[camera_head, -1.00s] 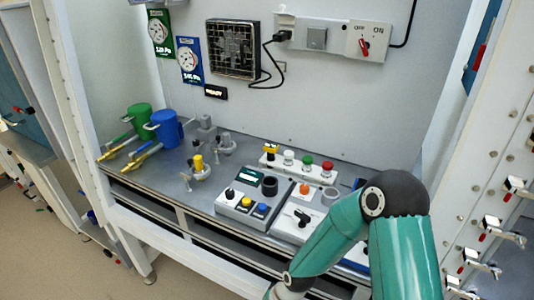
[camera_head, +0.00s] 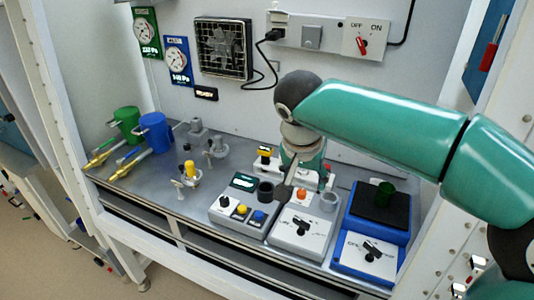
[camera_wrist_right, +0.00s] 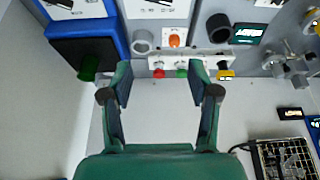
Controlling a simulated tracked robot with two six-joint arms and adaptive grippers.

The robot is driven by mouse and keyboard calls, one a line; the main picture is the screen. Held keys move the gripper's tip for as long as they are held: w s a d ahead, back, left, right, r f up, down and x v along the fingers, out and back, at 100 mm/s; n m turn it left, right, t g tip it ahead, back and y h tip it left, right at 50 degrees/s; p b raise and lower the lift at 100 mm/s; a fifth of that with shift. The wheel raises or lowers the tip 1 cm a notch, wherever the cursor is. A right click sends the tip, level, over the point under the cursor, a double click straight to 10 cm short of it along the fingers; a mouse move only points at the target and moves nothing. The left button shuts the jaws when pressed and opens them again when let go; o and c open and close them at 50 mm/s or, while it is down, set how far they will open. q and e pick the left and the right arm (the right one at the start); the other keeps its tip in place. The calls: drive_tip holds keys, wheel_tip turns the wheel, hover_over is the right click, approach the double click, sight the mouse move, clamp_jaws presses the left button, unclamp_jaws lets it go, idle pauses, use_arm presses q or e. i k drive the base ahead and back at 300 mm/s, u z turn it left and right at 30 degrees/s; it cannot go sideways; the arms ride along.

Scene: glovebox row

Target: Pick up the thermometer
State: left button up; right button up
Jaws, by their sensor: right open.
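I cannot pick out a thermometer for certain in either view. My right gripper (camera_head: 287,190) hangs over the back of the bench, and it also shows in the right wrist view (camera_wrist_right: 160,78). Its two green fingers are apart with nothing between them. Past the fingertips lies a white strip (camera_wrist_right: 194,64) with red, green, white and yellow-black tops. A small orange piece (camera_wrist_right: 174,41) sits on the grey-white dial box (camera_head: 297,235), beside a grey ring (camera_wrist_right: 143,41). In the head view the gripper hides part of the strip. My left gripper is in neither view.
A button box (camera_head: 232,205) with a dark ring (camera_head: 265,191) stands left of the dial box. Blue (camera_head: 156,131) and green (camera_head: 127,123) mugs stand far left. A wall rises behind.

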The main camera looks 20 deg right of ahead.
sight(265, 152)
drive_tip(key=i, duration=0.85)
drive_tip(key=u, duration=0.05)
